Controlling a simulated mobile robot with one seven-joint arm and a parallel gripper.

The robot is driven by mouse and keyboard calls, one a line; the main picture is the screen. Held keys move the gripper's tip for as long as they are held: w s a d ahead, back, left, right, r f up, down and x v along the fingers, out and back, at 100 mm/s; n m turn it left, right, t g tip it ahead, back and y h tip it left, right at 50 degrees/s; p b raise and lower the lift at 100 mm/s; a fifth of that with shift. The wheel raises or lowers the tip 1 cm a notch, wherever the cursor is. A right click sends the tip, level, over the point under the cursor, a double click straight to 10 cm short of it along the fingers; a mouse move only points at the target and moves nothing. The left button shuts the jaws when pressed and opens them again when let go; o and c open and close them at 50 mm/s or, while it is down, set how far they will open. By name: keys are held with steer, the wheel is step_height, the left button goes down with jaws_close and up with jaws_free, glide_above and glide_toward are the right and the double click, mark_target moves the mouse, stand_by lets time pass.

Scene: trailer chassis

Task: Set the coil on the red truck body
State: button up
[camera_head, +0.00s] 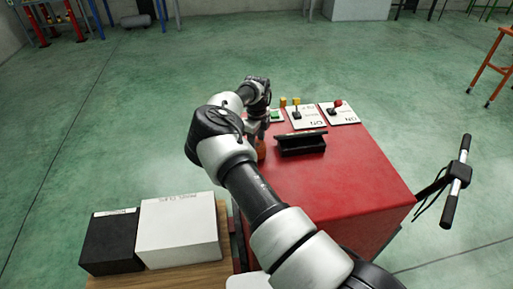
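The red truck body (350,185) is a large box in the middle right, with a flat red top. My gripper (262,136) points down at the left edge of this top, partly hidden behind my own arm. A small orange-brown thing (261,151), possibly the coil, shows just below my gripper. I cannot tell whether it is held, or whether it rests on the red top or is just beside it. My fingertips are too small and covered to tell open from shut.
A white box (178,230) and a black box (110,242) sit on a wooden surface at left. The near red top is bare.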

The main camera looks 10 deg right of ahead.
steer(key=shift+f, duration=0.4)
steer(key=shift+f, duration=0.1)
steer(key=shift+f, duration=0.15)
steer(key=o, duration=1.2)
